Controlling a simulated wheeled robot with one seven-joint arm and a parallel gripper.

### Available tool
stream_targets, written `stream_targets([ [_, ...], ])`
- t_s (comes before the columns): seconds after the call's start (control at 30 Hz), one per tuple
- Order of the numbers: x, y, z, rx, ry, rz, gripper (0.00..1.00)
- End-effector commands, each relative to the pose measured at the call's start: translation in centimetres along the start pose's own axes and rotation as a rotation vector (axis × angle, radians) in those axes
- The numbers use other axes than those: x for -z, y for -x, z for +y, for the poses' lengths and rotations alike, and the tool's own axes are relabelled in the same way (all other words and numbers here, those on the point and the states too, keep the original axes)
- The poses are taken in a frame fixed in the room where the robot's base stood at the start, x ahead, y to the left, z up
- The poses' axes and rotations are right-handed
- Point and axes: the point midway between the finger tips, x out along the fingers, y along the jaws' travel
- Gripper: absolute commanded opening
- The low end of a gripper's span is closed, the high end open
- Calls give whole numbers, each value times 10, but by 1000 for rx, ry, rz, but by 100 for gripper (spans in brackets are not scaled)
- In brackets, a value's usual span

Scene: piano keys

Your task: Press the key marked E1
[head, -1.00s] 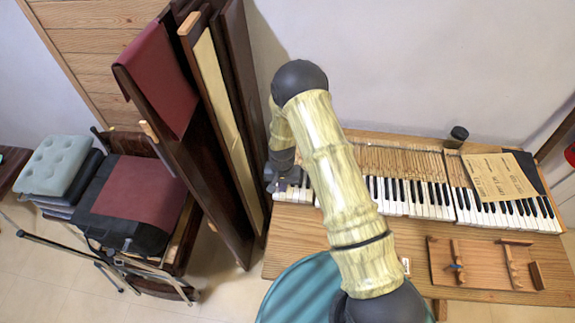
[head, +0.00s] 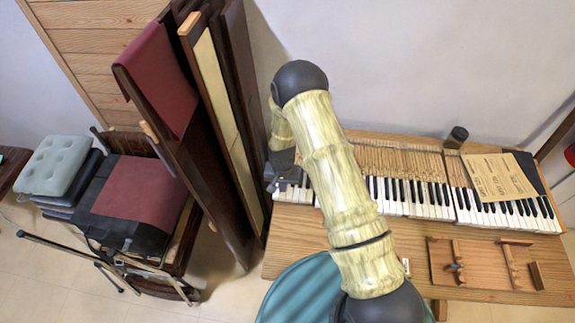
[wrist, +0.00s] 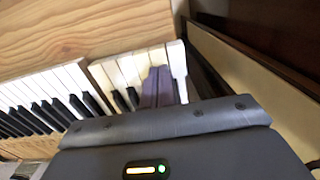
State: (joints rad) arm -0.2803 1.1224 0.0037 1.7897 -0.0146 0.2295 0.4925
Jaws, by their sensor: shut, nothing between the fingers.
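The piano keyboard (head: 412,204) runs across the wooden table, and its left part is partly hidden by my arm. In the wrist view a short end group of white keys (wrist: 127,68) shows beside a longer run of keys (wrist: 42,88). My gripper (head: 276,186) is at the keyboard's left end. In the wrist view its dark purple fingers (wrist: 158,84) are together, with nothing between them, over the last few keys. I cannot tell whether they touch a key. No E1 mark is readable, so I cannot tell which key bears it.
Tall dark wooden panels (head: 222,120) stand close to the keyboard's left end. A brown paper sheet (head: 498,176) and a dark cup (head: 456,137) are at the right. A wooden tray (head: 486,266) lies in front of the keys. The table front (head: 300,235) is partly bare.

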Motion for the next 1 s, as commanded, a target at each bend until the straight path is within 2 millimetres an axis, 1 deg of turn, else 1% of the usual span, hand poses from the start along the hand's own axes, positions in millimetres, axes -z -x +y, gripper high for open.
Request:
stream_targets([
  [0.47,0,-1,0,0,0,0,0],
  [1.0,0,-19,0,0,0,0,0],
])
